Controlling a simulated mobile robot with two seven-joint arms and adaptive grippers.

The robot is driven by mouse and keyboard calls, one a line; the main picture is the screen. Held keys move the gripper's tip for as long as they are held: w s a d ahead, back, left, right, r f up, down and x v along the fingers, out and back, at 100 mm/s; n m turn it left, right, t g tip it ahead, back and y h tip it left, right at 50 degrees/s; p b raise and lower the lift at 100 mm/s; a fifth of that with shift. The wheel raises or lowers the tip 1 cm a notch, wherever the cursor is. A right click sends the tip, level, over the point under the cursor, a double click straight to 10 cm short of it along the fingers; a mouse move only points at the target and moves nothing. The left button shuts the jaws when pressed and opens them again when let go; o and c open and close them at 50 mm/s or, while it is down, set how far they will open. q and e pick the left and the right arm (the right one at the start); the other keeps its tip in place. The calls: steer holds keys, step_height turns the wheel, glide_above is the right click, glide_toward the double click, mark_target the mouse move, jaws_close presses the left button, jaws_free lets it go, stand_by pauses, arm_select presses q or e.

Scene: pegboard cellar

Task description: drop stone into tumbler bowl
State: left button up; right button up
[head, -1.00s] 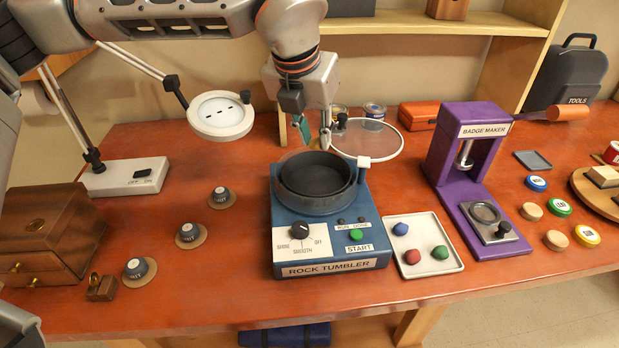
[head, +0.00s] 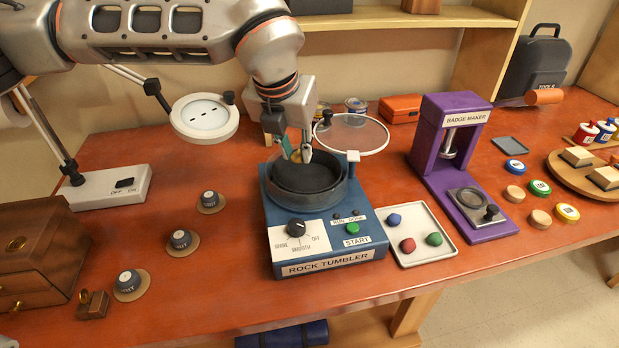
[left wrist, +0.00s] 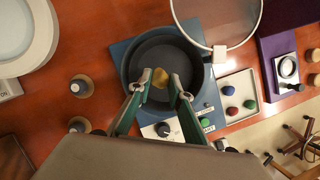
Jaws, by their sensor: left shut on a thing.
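My left gripper (head: 296,152) is shut on a yellow stone (left wrist: 160,82) and points down over the tumbler bowl. In the left wrist view the gripper (left wrist: 160,88) has its fingertips on both sides of the stone, within the bowl's outline. The tumbler bowl (head: 308,194) is dark, round and open at the top, and sits on the blue rock tumbler (head: 272,222). It also shows in the left wrist view (left wrist: 140,61). The head view shows the fingertips at the bowl's far rim; their exact height is hard to tell. My right gripper is not in view.
The tumbler's clear round lid (head: 352,134) stands open behind the bowl. A white tray (head: 424,254) with blue, red and green stones lies to the right, beside the purple badge maker (head: 432,160). A magnifier lamp (head: 204,117) and small knobs on discs are at left.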

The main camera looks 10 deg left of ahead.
arm_select(q)
steer(key=shift+f+b, duration=0.35)
steer(key=shift+f, duration=0.95)
steer(key=o, duration=1)
steer(key=shift+o, duration=0.2)
steer(key=shift+r, duration=0.2)
steer(key=v, duration=1.1)
steer(key=shift+s+r, duration=0.25)
steer(key=shift+r, duration=0.1)
steer(key=shift+s+f, duration=0.1)
